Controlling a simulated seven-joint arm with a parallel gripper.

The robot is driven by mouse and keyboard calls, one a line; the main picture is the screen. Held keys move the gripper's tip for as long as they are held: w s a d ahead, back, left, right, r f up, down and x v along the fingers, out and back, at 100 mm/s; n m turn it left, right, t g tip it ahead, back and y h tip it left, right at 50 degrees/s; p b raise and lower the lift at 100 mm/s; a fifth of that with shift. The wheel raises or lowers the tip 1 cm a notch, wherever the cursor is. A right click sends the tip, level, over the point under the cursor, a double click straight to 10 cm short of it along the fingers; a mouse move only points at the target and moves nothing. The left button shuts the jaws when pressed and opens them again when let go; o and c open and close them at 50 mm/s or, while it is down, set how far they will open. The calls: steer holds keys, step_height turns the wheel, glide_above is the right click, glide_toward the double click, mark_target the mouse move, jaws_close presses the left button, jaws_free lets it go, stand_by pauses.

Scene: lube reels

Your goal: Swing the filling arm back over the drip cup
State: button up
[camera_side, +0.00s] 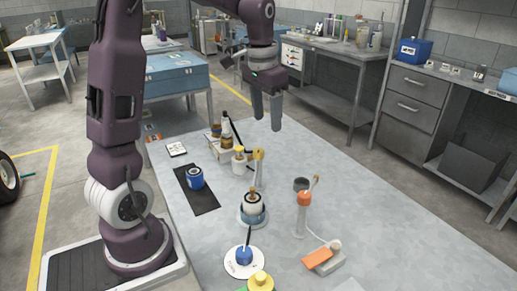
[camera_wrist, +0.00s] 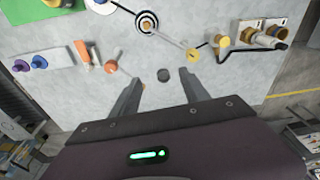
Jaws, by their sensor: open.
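A yellow-topped post (camera_side: 258,156) stands mid-table; in the wrist view its yellow top (camera_wrist: 193,55) has a thin arm running toward a can. I take this as the filling arm; its outer end appears over the blue-and-white can (camera_side: 252,213), also in the wrist view (camera_wrist: 146,22).
An orange-topped post (camera_side: 304,198) stands in front of the cup. A blue can (camera_side: 195,179) sits on a black mat (camera_side: 203,200).

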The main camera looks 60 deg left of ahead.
steer(key=g, duration=0.1)
glide_above(259, 150)
steer(key=shift+n+h, duration=0.3)
step_height(259, 150, down, 8)
steer(key=shift+s+d+f, duration=0.1)
steer(key=f, duration=0.7)
steer(key=shift+a+f, duration=0.2)
steer(key=shift+f, duration=0.05)
steer(key=shift+c, duration=0.2)
jaws_close()
steer(key=shift+r, duration=0.1)
